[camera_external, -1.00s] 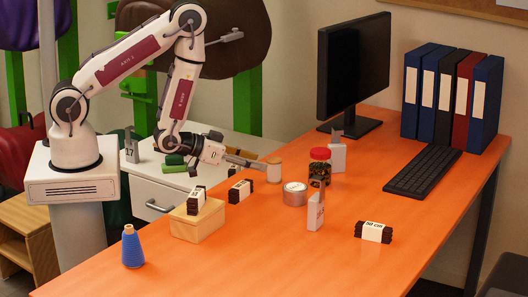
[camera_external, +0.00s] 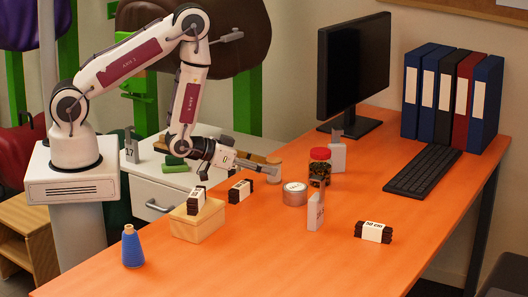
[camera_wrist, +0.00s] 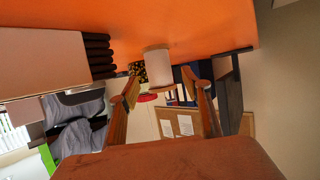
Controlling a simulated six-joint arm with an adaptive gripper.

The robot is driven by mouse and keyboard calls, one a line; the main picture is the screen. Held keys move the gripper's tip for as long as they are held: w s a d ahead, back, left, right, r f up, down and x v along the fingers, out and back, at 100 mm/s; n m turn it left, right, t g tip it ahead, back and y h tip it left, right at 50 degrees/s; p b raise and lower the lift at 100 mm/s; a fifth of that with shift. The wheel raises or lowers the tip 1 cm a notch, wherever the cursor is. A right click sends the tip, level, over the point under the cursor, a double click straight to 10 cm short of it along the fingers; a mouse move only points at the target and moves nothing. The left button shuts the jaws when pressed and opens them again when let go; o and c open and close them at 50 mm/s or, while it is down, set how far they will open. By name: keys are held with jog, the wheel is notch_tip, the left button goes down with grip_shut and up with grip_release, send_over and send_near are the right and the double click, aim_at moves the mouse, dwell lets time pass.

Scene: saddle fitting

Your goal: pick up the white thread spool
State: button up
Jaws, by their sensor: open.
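The white thread spool (camera_external: 274,172) stands upright near the far edge of the orange table, and its tan top shows. In the external view my gripper (camera_external: 268,167) is low, nearly level, and reaches it from the left, with the fingertips at the spool. In the wrist view the spool (camera_wrist: 157,66) appears upside down between the two open fingertips of my gripper (camera_wrist: 160,79). Gaps show on both sides of it. I cannot tell how deep between the fingers it sits.
A tape roll (camera_external: 294,194) and a red-lidded jar (camera_external: 319,167) stand to the right of the spool. A dark bundle with a white label (camera_external: 240,191) lies to its left, near a wooden box (camera_external: 198,222). The front right of the table is mostly clear.

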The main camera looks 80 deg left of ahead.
jog(key=shift+x, duration=1.9)
jog(key=shift+s+f, duration=0.1)
jog(key=shift+f, duration=0.05)
jog(key=shift+c, duration=0.3)
jog(key=c, duration=1.1)
